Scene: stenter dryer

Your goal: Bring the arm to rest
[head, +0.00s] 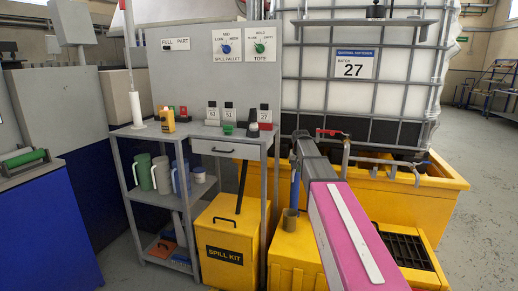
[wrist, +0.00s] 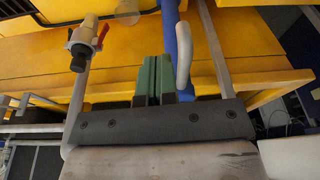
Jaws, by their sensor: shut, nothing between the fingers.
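My arm, pink and grey, reaches from the bottom right of the head view toward the yellow bund in front of the white tank. My gripper (wrist: 153,75) shows in the wrist view as two green fingers close together on a dark bar, with nothing between them. In the head view I cannot make out the fingers. Just right of the fingers in the wrist view are a blue bar (wrist: 172,35) and a pale curved handle (wrist: 184,60). They look close, but I cannot tell whether they touch.
The yellow bund (head: 420,190) and IBC tank (head: 350,95) stand behind my arm. A valve with red handle (wrist: 100,35) is at left in the wrist view.

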